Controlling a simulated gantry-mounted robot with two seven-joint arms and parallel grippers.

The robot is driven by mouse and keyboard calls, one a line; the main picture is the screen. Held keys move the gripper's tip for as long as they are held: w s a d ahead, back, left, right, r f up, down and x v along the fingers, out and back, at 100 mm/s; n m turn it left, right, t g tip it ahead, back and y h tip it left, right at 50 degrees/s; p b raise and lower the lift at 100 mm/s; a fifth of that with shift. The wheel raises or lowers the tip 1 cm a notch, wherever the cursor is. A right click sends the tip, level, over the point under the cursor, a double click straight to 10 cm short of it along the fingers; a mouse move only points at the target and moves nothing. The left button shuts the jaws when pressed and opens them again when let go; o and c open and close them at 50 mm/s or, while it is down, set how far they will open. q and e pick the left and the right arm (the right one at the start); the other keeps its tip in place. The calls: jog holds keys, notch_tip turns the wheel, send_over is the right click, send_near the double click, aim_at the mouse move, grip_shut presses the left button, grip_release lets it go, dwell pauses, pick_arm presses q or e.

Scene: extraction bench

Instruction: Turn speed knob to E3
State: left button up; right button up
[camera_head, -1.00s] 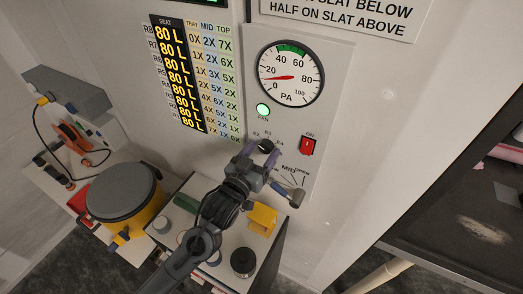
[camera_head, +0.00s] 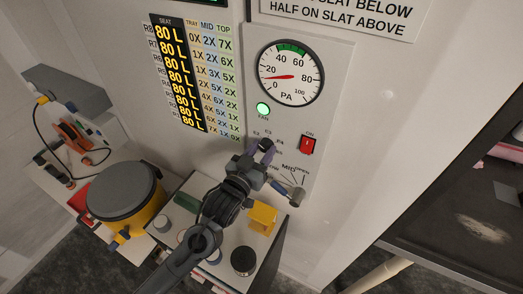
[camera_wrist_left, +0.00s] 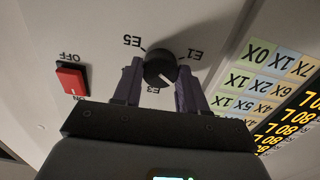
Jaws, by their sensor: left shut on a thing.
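The speed knob (camera_wrist_left: 160,68) is a round black dial on the pale panel, with E1, E3 and E5 printed around it in the left wrist view. That view shows the panel upside down. My left gripper (camera_wrist_left: 158,82) has one dark finger on each side of the knob and is shut on it. In the head view the gripper (camera_head: 261,150) is at the panel below the green FAN lamp (camera_head: 263,109), and it partly hides the knob. The exact heading of the knob's pointer is too small to read. My right gripper is not in view.
A red ON/OFF switch (camera_head: 307,146) sits right of the knob, and a lever (camera_head: 288,190) by the MID label is close below. The PA gauge (camera_head: 290,73) is above. A yellow block (camera_head: 262,219) and a yellow pot with a grey lid (camera_head: 119,191) stand below.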

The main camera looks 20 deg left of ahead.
pick_arm(q)
jog(key=m+p, duration=0.2)
jog(key=m, duration=0.1)
jog(key=shift+r, duration=0.15)
jog(key=m+p, duration=0.1)
jog(key=m, duration=0.1)
jog(key=shift+m+p, duration=0.35)
jog(key=shift+m, duration=0.05)
jog(key=m+p, duration=0.1)
jog(key=m, duration=0.2)
jog(key=shift+p, duration=0.35)
jog(key=shift+m+p, duration=0.5)
jog(key=shift+m, duration=0.8)
jog(key=shift+f, duration=0.2)
jog(key=o, duration=1.1)
jog(key=shift+c, duration=0.2)
jog(key=shift+s, duration=0.1)
